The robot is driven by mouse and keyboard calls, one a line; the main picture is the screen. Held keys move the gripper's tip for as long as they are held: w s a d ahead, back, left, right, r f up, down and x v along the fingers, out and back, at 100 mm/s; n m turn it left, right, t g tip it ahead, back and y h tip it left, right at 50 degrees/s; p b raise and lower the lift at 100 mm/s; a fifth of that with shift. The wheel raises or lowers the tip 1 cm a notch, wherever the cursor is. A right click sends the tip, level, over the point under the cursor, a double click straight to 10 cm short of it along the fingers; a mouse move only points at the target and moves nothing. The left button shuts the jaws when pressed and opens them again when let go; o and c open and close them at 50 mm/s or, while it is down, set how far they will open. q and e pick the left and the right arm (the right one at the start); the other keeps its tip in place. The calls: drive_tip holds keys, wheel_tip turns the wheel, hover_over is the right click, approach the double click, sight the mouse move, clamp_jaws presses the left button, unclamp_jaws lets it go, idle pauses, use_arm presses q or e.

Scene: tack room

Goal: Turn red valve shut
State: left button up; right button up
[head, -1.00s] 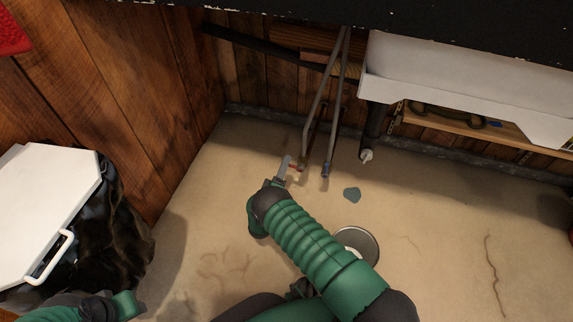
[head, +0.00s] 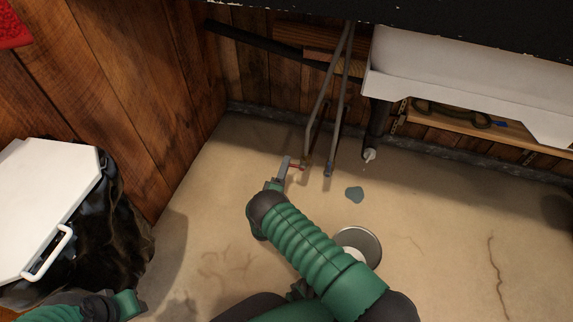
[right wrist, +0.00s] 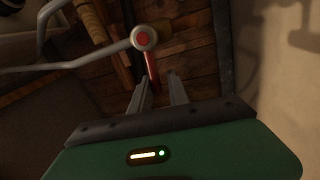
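The red valve is a short red lever on a round hub at the lower end of a metal pipe. The red lever (right wrist: 153,70) shows in the right wrist view, reaching down from its hub toward my fingertips. My right gripper (right wrist: 158,78) is open, with the lever's end at the gap between its two finger tips. I see no clear contact. In the head view the right gripper (head: 285,166) is just left of the red lever (head: 297,166), low near the floor. Part of my left arm shows at the bottom left; its fingers are out of view.
A second pipe (head: 329,168) stands close to the right of the valve pipe. A dark drain pipe (head: 375,132) hangs under the white sink (head: 450,80). A white-lidded bin (head: 45,200) stands left.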

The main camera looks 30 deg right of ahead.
drive_tip(key=shift+o, duration=1.1)
drive_tip(key=shift+d+r, duration=0.1)
drive_tip(key=shift+s, duration=0.1)
drive_tip(key=p+v, duration=0.6)
drive_tip(key=v, duration=1)
drive_tip(key=shift+s+a+f, duration=0.2)
drive_tip(key=shift+a, duration=0.15)
